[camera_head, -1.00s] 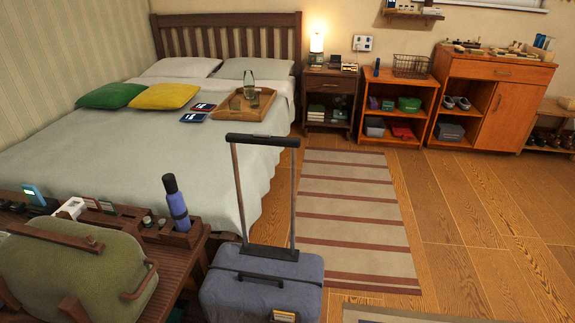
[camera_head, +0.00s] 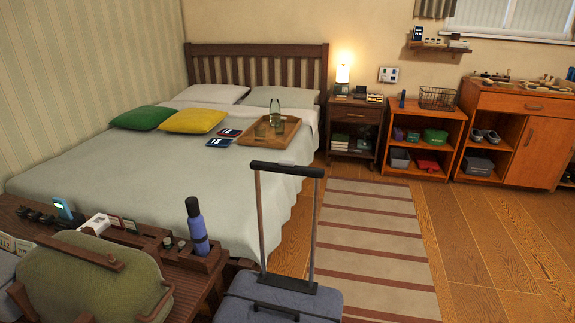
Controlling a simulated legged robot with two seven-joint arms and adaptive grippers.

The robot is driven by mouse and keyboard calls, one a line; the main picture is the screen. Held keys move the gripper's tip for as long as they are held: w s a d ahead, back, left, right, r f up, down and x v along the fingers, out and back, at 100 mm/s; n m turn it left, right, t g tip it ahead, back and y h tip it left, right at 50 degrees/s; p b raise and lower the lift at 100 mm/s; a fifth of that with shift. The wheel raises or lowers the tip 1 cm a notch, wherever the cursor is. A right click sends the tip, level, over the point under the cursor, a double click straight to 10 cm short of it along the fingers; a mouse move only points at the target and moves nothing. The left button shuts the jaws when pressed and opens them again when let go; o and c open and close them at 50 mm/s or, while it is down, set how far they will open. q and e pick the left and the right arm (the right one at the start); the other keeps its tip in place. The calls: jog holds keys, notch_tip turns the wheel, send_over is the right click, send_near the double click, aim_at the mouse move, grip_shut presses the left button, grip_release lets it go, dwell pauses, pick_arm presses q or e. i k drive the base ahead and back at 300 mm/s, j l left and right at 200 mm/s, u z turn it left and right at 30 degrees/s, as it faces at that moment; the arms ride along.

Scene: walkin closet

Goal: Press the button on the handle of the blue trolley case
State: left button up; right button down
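The blue trolley case (camera_head: 318,303) stands upright at the bottom middle of the head view, its lower part cut off by the frame edge. Its telescopic handle is extended, with two grey poles rising to a dark crossbar grip (camera_head: 262,168). A small pale button (camera_head: 287,163) shows on top of the crossbar, near its middle. Neither of my grippers is in view, and nothing touches the handle.
A dark wooden bench (camera_head: 200,286) with a green bag (camera_head: 90,285) and a blue bottle (camera_head: 197,228) stands left of the case. The bed (camera_head: 110,180) lies behind. A striped rug (camera_head: 385,225) and open wooden floor (camera_head: 490,270) lie to the right.

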aim_at(280, 163)
jog(key=i+l+u, duration=0.1)
jog(key=i, duration=0.3)
jog(key=i+l, duration=0.25)
jog(key=i, duration=0.15)
jog(key=i+l+u, duration=0.15)
jog(key=i, duration=0.25)
